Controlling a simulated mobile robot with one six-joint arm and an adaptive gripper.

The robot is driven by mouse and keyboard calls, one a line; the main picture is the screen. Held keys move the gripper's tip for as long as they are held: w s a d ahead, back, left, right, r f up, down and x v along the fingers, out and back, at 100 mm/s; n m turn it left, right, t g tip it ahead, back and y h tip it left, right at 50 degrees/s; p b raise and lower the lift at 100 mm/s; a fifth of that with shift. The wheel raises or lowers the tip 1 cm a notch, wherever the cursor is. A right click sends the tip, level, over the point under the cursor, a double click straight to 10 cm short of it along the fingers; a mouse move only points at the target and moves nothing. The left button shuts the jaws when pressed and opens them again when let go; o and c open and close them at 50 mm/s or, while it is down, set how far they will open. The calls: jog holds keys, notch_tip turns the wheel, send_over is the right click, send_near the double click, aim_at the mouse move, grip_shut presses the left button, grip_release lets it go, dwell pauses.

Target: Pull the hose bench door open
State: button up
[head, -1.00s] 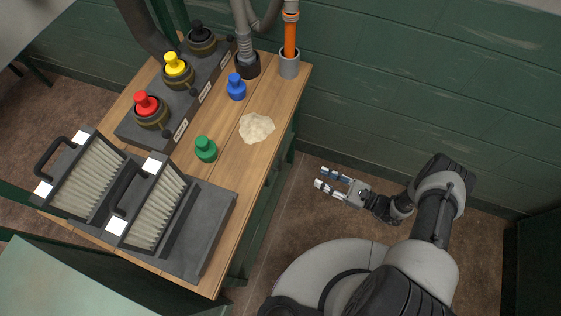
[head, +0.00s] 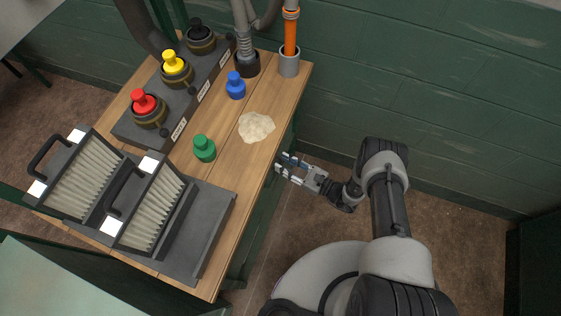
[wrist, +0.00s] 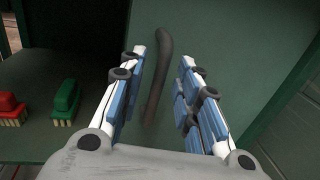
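The hose bench (head: 222,185) has a wooden top and a dark green frame. Its side shows a dark green door panel (wrist: 235,45) in the wrist view. A dark, slightly curved upright bar handle (wrist: 160,65) stands on the panel. My gripper (head: 280,163) is beside the bench's right side, below the top's edge. In the wrist view my gripper (wrist: 163,58) is open, with the handle showing between its two blue-padded fingers. I cannot tell whether the fingers touch the handle. In the head view the bench top hides the door and handle.
Left of the panel, a green brush (wrist: 66,98) and a red brush (wrist: 11,107) sit on a dark green surface. Capped ports, filter frames (head: 85,180) and a powder pile (head: 256,127) are on the top. A green block wall (head: 430,80) stands behind; floor right is clear.

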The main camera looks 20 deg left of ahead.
jog(key=shift+x, duration=1.15)
jog(key=shift+c, duration=0.5)
grip_shut()
